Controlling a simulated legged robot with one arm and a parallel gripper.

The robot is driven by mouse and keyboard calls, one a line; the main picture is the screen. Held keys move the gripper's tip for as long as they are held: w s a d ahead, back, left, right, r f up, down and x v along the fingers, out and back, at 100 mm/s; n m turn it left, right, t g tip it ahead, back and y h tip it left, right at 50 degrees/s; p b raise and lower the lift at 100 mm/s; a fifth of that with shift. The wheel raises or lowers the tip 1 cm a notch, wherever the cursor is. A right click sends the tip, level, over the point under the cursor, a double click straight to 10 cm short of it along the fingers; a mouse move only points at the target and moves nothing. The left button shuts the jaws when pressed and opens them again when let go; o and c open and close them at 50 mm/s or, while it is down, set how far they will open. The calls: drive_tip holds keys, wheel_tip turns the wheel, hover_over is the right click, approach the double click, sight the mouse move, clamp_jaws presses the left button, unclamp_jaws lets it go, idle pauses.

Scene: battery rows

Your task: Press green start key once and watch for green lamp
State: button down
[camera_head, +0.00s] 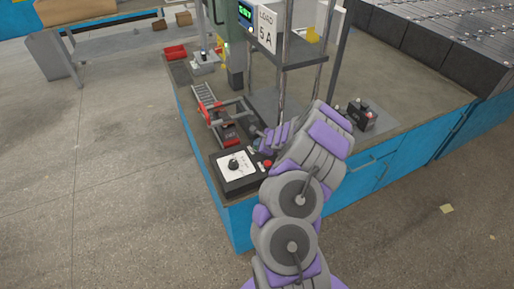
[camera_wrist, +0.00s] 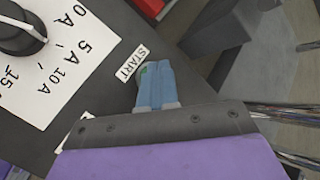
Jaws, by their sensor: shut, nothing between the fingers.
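The control box (camera_head: 222,184) sits at the near corner of the blue bench, with a black dial knob (camera_head: 233,165) on a white scale and a red button (camera_head: 267,163). In the wrist view the START label (camera_wrist: 131,63) lies just left of my gripper (camera_wrist: 152,72). My gripper's light blue fingers are shut and empty. A sliver of the green start key (camera_wrist: 142,72) shows at the fingertips, which hide most of it. I cannot tell whether they touch or press it. I cannot make out a lit green lamp.
A meter with a green display (camera_head: 245,12) and a LOAD 5 A sign (camera_head: 266,30) stand on the rack behind. A red-handled fixture (camera_head: 216,114) sits behind the box. A black battery (camera_head: 358,115) is right of my arm. Open floor lies left.

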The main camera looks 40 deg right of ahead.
drive_tip(key=shift+d, duration=0.1)
drive_tip(key=shift+r+p, duration=0.65)
drive_tip(key=shift+r, duration=0.15)
drive_tip(key=shift+r, duration=0.15)
drive_tip(key=shift+r+p, duration=2.15)
drive_tip(key=shift+r, duration=0.25)
